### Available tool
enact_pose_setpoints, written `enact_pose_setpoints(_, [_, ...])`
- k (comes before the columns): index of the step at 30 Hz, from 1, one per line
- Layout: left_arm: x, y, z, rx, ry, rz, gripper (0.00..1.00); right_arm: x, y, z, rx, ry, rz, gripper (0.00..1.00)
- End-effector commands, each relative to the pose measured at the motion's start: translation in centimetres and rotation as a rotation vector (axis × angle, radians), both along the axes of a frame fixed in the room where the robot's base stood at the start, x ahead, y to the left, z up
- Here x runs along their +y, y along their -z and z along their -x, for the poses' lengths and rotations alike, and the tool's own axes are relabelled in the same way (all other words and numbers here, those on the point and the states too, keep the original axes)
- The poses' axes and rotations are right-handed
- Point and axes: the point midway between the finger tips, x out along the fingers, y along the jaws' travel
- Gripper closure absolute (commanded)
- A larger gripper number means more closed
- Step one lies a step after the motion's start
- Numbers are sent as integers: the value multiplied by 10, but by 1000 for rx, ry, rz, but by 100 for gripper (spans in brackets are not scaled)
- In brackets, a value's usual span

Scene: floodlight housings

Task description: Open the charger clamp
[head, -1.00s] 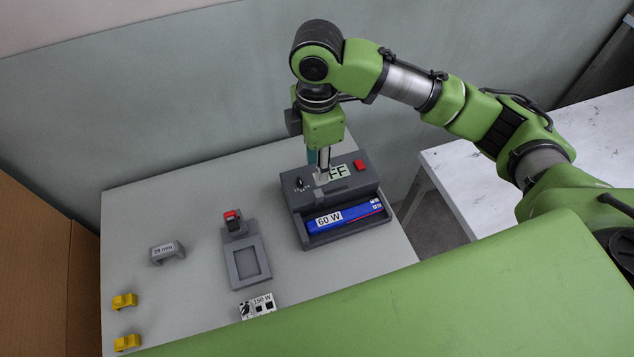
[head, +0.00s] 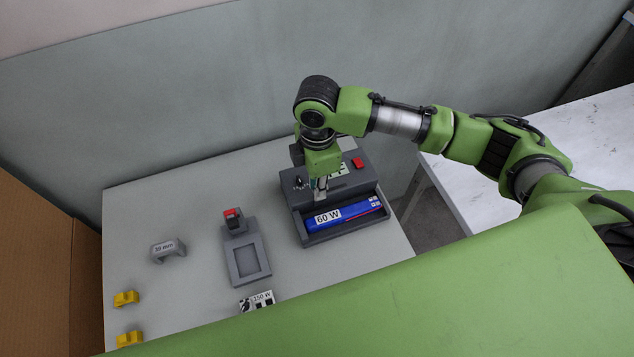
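The charger (head: 343,182) is a dark grey box at the right of the table. It has a red button, a small black knob and a white label that my gripper partly hides. A blue 60 W pack (head: 345,214) lies in its front tray. My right gripper (head: 321,198) points down at the front edge of the charger's raised part, just above the pack's left end. Its fingers are small and partly hidden by the wrist, so I cannot tell whether they are open or touching anything. The clamp cannot be made out clearly. My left gripper is not in view.
A grey stand (head: 246,258) with a red-topped part and a square recess is left of the charger. A grey 39 mm bracket (head: 168,250), two yellow clips (head: 126,298) and a 150 W card (head: 257,301) lie further left and in front. A wall stands behind.

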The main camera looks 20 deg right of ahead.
Motion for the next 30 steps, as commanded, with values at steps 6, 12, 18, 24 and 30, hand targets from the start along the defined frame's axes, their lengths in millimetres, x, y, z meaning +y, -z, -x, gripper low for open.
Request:
enact_pose_setpoints(6, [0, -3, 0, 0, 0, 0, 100, 0, -2, -1, -15, 1, -2, 100])
enact_pose_setpoints(12, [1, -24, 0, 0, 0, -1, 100, -1, -6, 10, -110, 0, -4, 100])
enact_pose_setpoints(18, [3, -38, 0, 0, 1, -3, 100, 0, -3, 18, -119, 2, -5, 100])
enact_pose_setpoints(24, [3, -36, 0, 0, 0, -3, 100, 0, 1, 19, -120, 2, -5, 83])
enact_pose_setpoints(30, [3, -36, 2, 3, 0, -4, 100, -1, 3, 20, -116, 1, -3, 71])
